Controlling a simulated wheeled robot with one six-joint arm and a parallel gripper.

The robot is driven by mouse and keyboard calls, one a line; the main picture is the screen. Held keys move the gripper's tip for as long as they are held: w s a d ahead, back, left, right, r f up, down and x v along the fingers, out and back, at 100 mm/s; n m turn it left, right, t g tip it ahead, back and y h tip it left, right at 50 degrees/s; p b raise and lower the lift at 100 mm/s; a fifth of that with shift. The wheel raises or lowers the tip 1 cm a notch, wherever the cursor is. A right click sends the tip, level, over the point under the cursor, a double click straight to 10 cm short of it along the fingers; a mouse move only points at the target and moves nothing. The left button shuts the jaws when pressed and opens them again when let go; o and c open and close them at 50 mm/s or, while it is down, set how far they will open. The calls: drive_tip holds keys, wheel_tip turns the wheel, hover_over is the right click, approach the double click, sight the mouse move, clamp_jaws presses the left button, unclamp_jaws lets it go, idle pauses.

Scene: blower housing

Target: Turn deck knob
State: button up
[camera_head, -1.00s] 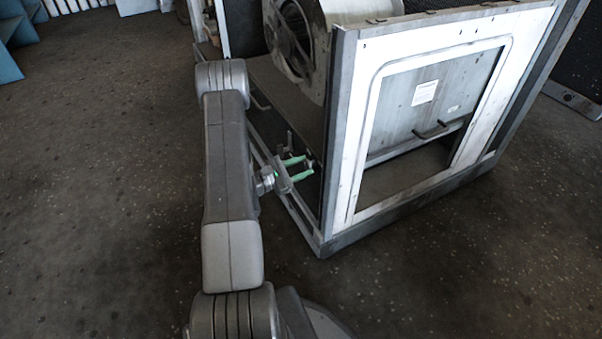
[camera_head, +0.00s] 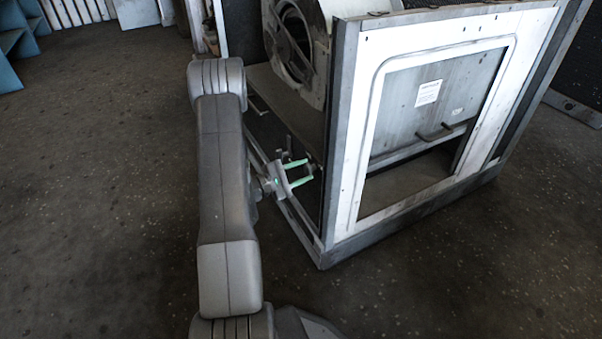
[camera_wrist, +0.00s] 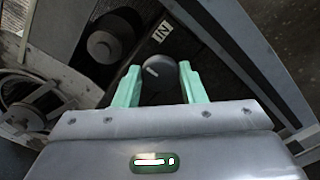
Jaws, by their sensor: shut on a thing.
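A round dark grey knob (camera_wrist: 158,69) with a short light mark on its face sits between the green fingers of my gripper (camera_wrist: 160,86) in the wrist view. The fingers are shut on its sides. A white label reading "IN" (camera_wrist: 163,32) is on the dark deck just beyond it. A second round knob (camera_wrist: 103,46) is to the left, apart from the fingers. In the head view my gripper (camera_head: 301,173) reaches into the open left side of the blower housing (camera_head: 345,170), low down. The gripped knob is hard to make out there.
The housing's white front frame and grey panel with a handle (camera_head: 434,132) stand right of my gripper. A round blower part (camera_head: 292,42) is above and behind it. Dark floor (camera_head: 100,190) is open to the left. Blue shelves (camera_head: 15,45) stand at the far left.

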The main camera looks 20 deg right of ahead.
drive_tip(key=o, duration=1)
drive_tip(key=shift+a, duration=0.1)
drive_tip(key=s+a+p, duration=0.1)
drive_tip(key=a+p, duration=0.2)
drive_tip(key=a, duration=1)
drive_tip(key=shift+a, duration=0.3)
drive_tip(key=shift+d, duration=0.1)
drive_tip(key=d+b, duration=0.1)
drive_tip(key=d, duration=0.3)
drive_tip(key=d+b, duration=0.1)
drive_tip(key=d, duration=0.4)
drive_tip(key=w+d+b, duration=0.1)
drive_tip(key=d, duration=0.3)
drive_tip(key=shift+d, duration=0.3)
